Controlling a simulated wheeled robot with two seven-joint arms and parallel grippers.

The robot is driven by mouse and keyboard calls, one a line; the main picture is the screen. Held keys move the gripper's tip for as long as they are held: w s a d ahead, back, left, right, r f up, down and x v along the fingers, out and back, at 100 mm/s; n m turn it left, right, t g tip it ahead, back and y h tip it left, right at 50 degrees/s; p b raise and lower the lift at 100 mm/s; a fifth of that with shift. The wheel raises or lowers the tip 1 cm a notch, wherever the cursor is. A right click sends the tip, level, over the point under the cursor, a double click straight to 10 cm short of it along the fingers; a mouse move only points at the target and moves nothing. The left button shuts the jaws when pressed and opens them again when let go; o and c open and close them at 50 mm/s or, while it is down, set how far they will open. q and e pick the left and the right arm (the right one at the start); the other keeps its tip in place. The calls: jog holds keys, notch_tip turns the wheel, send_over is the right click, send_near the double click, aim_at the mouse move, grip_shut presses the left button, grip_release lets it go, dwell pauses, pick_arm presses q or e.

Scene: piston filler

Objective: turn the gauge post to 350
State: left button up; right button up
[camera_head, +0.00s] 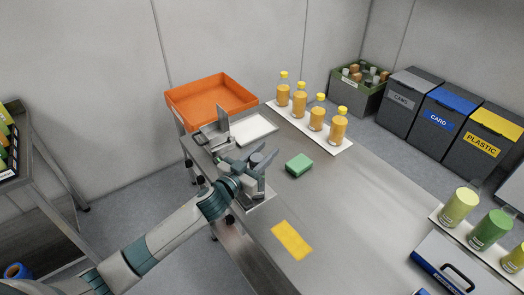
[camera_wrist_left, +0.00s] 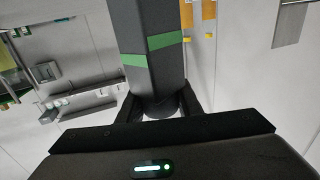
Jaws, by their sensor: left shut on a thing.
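The gauge post is a dark grey post with green bands (camera_wrist_left: 150,45) in the left wrist view. It stands up from between the fingers of my left gripper (camera_wrist_left: 158,108), which is shut on it. In the head view my left gripper (camera_head: 258,160) is at the near left edge of the steel table, at a small metal stand (camera_head: 256,197). The post is hard to tell from the gripper there, and its scale and reading cannot be made out. My right gripper is not in view.
The steel table (camera_head: 335,205) bears a green sponge (camera_head: 299,165), a yellow cloth (camera_head: 292,240) and a white tray (camera_head: 253,129). Yellow-capped bottles (camera_head: 300,100) stand at the back. The table's middle is clear.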

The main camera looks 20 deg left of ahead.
pick_arm(q)
jog(key=m+h, duration=0.1)
jog(key=m+g+h, duration=0.1)
jog(key=g+h, duration=0.1)
jog(key=h, duration=0.1)
jog(key=shift+s+d+r+m, duration=0.1)
jog(key=shift+d+m, duration=0.15)
jog(key=shift+m, duration=0.15)
jog(key=shift+s+d+m+g+h, duration=0.15)
jog(key=shift+d+m+g+h, duration=0.05)
jog(key=shift+m+g+h, duration=0.65)
jog(key=shift+s+d+m+g+h+b, duration=0.25)
jog(key=shift+s+m+g+h+b, duration=0.2)
jog(key=shift+m+g+h+b, duration=1.05)
jog(key=shift+s+d+m+g+h+b, duration=0.35)
jog(key=shift+m+g+b, duration=0.55)
jog(key=shift+g, duration=1.25)
jog(key=shift+s+d+m+g+h+b, duration=0.15)
jog(key=shift+s+m+g+h+b, duration=0.35)
jog(key=shift+m+g+h+b, duration=0.85)
jog(key=shift+g+y+p, duration=0.35)
jog(key=shift+g+p, duration=0.1)
jog(key=shift+p, duration=0.05)
jog(key=o, duration=1)
jog(key=shift+o, duration=0.2)
